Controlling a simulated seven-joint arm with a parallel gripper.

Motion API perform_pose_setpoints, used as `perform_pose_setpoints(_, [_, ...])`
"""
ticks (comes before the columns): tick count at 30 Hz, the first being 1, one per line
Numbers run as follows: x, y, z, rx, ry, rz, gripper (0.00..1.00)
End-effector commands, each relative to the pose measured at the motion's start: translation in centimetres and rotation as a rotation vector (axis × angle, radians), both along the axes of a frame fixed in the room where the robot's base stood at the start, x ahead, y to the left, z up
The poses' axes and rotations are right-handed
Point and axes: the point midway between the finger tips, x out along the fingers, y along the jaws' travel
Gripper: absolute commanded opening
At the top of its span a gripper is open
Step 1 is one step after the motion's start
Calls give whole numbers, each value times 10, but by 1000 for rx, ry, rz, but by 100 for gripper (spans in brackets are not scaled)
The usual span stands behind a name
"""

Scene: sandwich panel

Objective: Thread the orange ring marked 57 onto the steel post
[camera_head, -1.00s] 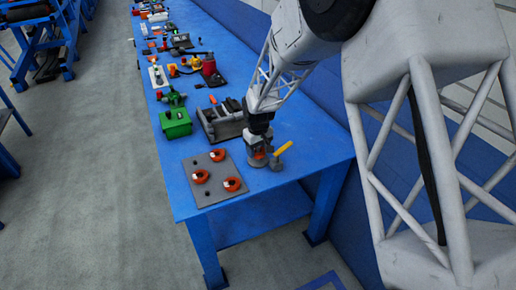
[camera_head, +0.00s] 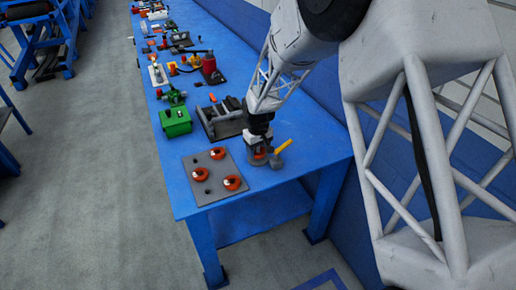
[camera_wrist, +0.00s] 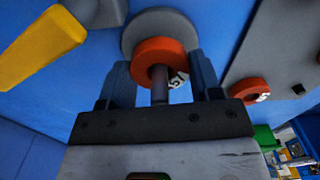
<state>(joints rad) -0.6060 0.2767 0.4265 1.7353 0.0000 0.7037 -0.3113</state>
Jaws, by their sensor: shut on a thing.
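The orange ring marked 57 (camera_wrist: 146,51) is between the fingers of my gripper (camera_wrist: 162,75) in the wrist view, its white tag facing my palm. The steel post (camera_wrist: 159,92) shows through the ring's hole, its end sticking out toward my palm. The post's round grey base (camera_wrist: 136,30) lies behind the ring; I cannot tell whether the ring touches it. In the head view my gripper (camera_head: 260,148) points down over the base (camera_head: 258,162) near the table's right side, and the ring is mostly hidden.
A grey board (camera_head: 213,196) with three other orange rings lies to the left. A yellow-handled hammer (camera_head: 283,147) is close on the right of the base. A grey vise-like tool (camera_head: 222,127) and a green box (camera_head: 176,123) stand behind. The blue table's (camera_head: 300,160) front right is clear.

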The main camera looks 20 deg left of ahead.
Motion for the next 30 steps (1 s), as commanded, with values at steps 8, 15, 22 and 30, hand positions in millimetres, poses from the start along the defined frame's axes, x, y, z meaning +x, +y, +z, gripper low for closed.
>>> perform_pose_setpoints(8, [0,0,-5,0,0,0,35])
perform_pose_setpoints(15, [0,0,-6,1,-1,0,35])
perform_pose_setpoints(22, [0,0,-6,1,-1,0,35])
perform_pose_setpoints(30, [0,0,-8,1,-1,0,35])
